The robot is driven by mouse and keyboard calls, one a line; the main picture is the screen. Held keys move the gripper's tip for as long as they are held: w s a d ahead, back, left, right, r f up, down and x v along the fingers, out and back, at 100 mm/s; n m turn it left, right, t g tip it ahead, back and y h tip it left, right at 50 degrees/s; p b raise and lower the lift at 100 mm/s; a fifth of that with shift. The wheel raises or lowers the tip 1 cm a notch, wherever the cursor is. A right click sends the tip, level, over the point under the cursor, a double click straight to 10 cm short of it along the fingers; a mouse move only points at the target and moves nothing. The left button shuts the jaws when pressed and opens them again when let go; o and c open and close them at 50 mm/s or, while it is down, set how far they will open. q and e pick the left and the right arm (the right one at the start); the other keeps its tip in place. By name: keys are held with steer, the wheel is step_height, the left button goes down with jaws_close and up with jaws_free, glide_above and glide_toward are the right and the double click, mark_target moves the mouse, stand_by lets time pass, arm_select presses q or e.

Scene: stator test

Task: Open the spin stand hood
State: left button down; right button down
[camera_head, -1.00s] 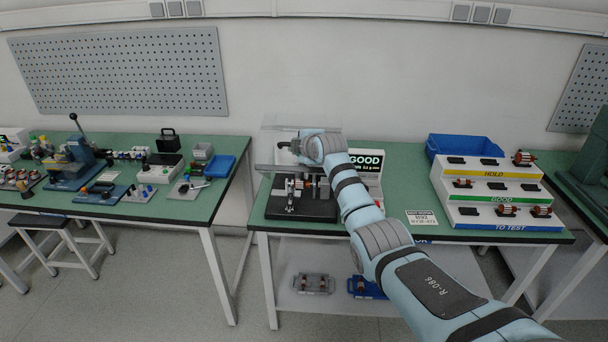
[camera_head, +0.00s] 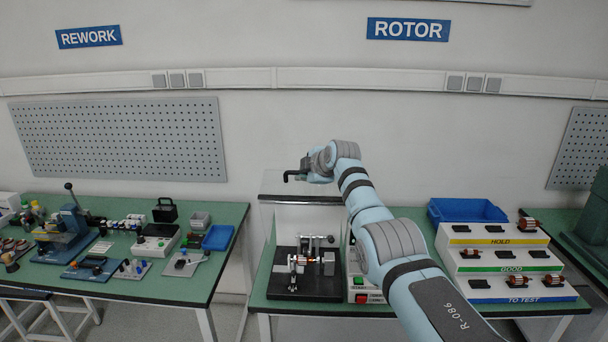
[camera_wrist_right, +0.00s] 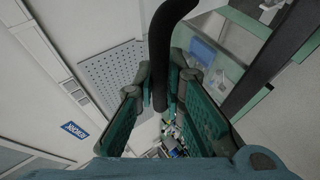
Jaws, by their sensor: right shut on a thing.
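My right gripper (camera_head: 308,169) is at the hood's upper side, shut on the black hood handle (camera_head: 291,177). In the right wrist view the thick dark handle (camera_wrist_right: 160,60) runs between the green-padded fingers. My forearm hides part of the hood's right side. My left gripper is out of view.
A control box (camera_head: 362,290) with green and red buttons stands right of the spin stand. A stepped rotor rack (camera_head: 497,262) and a blue bin (camera_head: 466,211) are farther right. A separate bench with tools (camera_head: 120,222) is on the left. The wall is behind.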

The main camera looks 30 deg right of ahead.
steer(key=shift+f, duration=0.1)
steer(key=c, duration=1.9)
jaws_free()
